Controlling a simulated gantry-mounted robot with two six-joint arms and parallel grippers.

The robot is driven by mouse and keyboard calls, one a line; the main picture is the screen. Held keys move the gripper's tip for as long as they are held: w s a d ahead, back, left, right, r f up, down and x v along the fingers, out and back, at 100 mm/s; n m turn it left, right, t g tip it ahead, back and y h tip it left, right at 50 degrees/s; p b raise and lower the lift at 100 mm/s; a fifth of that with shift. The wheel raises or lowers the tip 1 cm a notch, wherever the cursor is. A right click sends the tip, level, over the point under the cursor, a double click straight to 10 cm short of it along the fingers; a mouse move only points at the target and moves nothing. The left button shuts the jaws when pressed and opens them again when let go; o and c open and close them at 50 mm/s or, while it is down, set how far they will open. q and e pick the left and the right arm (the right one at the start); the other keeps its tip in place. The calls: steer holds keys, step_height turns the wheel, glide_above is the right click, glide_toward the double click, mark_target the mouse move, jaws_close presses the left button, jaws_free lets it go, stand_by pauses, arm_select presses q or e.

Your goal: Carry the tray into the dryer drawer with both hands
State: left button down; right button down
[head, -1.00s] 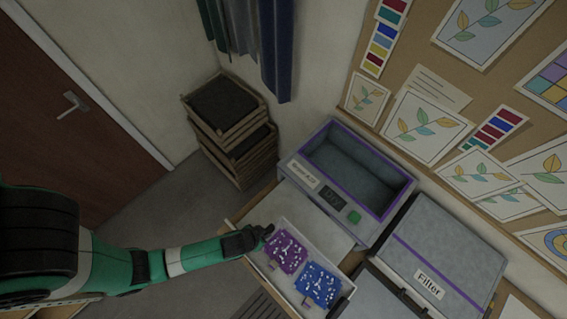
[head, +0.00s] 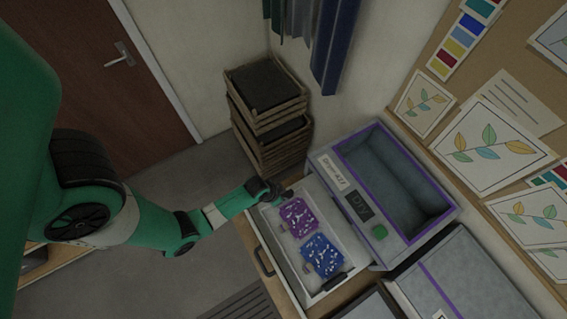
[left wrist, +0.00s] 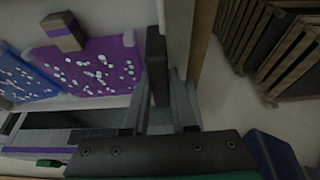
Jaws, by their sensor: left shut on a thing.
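The pale tray (head: 296,262) holds a purple piece (head: 298,216) and a blue piece (head: 322,256), both dotted with white bits. A dark handle (head: 335,282) shows at the near-right end. My right gripper is out of view.
A grey box with purple trim (head: 400,180), a display and a green button stands behind the drawer. A lidded grey box (head: 455,275) is to its right. Wooden crates (head: 268,100) are stacked at the back. Open floor (head: 205,165) lies left of the bench.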

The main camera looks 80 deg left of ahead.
arm_select(q)
steer(key=shift+w+a+f, duration=0.2)
steer(key=shift+a, duration=0.05)
steer(key=shift+a+f, duration=0.1)
steer(key=shift+f, duration=0.2)
steer(key=shift+w+a+f+b, duration=0.15)
steer(key=shift+f+b, duration=0.3)
steer(key=shift+f, duration=0.4)
steer(key=shift+a+f+b, duration=0.1)
steer(key=shift+f+b, duration=0.35)
steer(key=shift+f, duration=0.5)
steer(key=c, duration=0.7)
jaws_free()
steer(key=p+v, duration=0.9)
steer(key=v, duration=0.3)
